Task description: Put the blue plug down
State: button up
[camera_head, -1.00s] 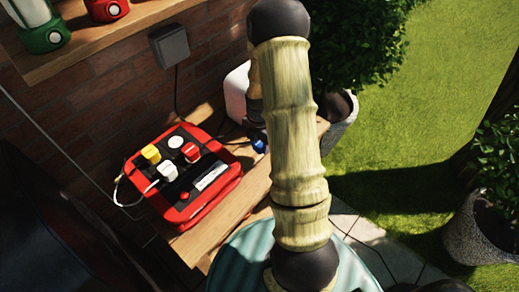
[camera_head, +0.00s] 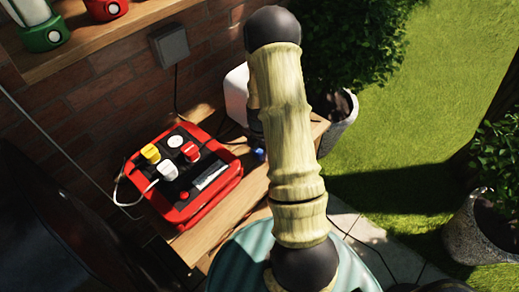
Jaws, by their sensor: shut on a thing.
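The blue plug (camera_head: 260,154) shows as a small blue patch just left of my arm, low over the right part of the wooden bench (camera_head: 243,196). I cannot tell whether it touches the wood. My gripper (camera_head: 257,143) is mostly hidden behind my own arm link; only a dark sliver shows beside the plug. It is shut on the blue plug, though its fingertips are not clearly visible.
A red power strip box (camera_head: 203,201) with yellow, white and red plugs sits on the bench left of my gripper. A white appliance (camera_head: 236,94) stands behind. A potted bush (camera_head: 343,112) is beyond the bench's right end. Dark cables run nearby.

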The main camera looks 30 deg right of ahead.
aim_at(259, 149)
jog(key=shift+f, duration=0.35)
jog(key=o, duration=1.3)
jog(key=shift+r, duration=0.1)
jog(key=shift+w+r, duration=0.1)
jog(key=shift+r, duration=0.8)
notch_tip(259, 149, up, 11)
jog(key=shift+r, duration=0.15)
